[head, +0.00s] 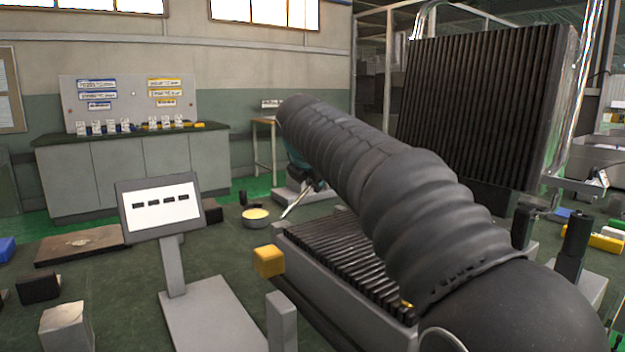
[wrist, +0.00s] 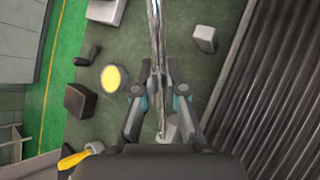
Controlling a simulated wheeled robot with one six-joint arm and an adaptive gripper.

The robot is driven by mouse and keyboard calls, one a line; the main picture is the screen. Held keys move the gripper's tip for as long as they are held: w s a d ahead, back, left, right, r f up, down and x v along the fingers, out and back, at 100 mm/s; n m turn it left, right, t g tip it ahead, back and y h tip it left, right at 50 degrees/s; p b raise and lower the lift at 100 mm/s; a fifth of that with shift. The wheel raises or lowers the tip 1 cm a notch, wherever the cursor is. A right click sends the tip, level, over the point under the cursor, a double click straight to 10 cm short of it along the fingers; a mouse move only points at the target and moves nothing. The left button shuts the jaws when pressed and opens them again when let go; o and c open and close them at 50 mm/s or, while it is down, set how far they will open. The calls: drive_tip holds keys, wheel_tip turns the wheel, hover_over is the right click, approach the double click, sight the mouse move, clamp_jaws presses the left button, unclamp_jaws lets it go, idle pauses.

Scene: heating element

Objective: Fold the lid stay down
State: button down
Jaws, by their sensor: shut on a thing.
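The lid stay, a shiny metal rod (wrist: 156,30), runs top to bottom through the middle of the wrist view. My gripper (wrist: 159,75) is shut on it, one finger on each side. In the head view my gripper (head: 306,178) is partly hidden behind my dark arm. A short slanted length of the rod (head: 296,204) shows below it, over the floor-green work surface. A large black ribbed panel (head: 480,100), apparently the lid, stands raised at the right. A black ribbed lower plate (head: 345,255) lies in front, partly covered by my arm.
A yellow-topped round dish (head: 256,217) stands near the rod; it also shows in the wrist view (wrist: 114,78). A display on a post (head: 160,207) and a yellow block (head: 268,261) stand left of the lower plate. Dark blocks lie farther left.

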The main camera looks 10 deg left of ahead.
drive_tip(key=shift+d, duration=0.1)
drive_tip(key=c, duration=1.2)
unclamp_jaws()
drive_tip(key=shift+s+r, duration=0.15)
drive_tip(key=v, duration=1.1)
drive_tip(key=shift+s+r, duration=0.25)
drive_tip(key=shift+s, duration=0.05)
